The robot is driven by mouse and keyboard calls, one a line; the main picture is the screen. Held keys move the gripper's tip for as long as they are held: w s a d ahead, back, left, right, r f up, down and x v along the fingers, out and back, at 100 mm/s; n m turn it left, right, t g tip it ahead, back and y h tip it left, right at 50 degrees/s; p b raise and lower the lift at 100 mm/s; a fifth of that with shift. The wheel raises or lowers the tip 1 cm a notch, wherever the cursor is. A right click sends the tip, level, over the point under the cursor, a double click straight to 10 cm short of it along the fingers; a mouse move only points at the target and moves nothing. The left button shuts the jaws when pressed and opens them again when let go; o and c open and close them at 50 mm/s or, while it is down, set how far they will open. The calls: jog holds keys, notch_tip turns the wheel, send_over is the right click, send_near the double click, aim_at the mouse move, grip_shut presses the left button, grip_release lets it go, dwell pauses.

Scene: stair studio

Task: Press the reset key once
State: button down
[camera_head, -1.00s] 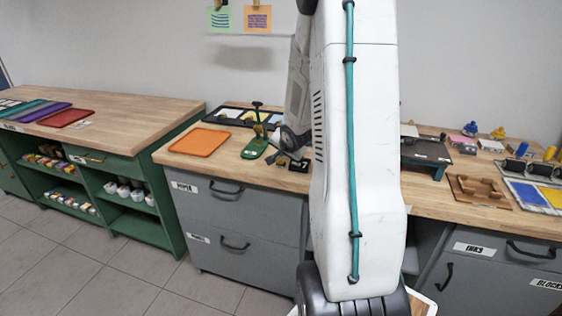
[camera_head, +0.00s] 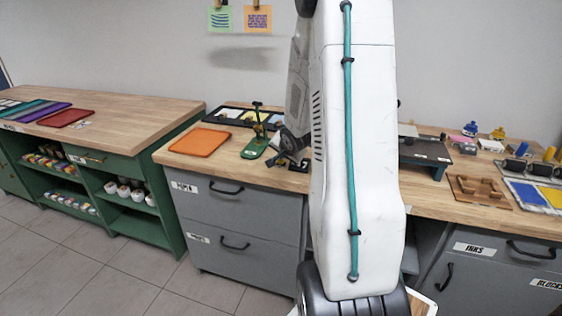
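No reset key can be made out. A small dark device (camera_head: 304,166) sits on the wooden counter beside my arm, mostly hidden by my gripper and arm. My gripper (camera_head: 284,160) is low over the counter, just left of and partly in front of this device. Its fingers are small and dark here, so I cannot tell whether they are open or shut, or whether they touch the device. A green hand press (camera_head: 256,146) with an upright lever stands just left of my gripper.
An orange tray (camera_head: 200,142) lies left of the press, and a black sectioned tray (camera_head: 235,115) lies behind it. Right of my arm are a dark raised stand (camera_head: 425,153), a wooden jig (camera_head: 480,190) and ink items. My arm blocks the middle of the counter.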

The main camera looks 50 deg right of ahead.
jog(key=shift+f, duration=0.45)
dwell(0.6)
dwell(0.4)
jog(key=shift+r, duration=0.9)
notch_tip(320, 180, up, 5)
dwell(1.1)
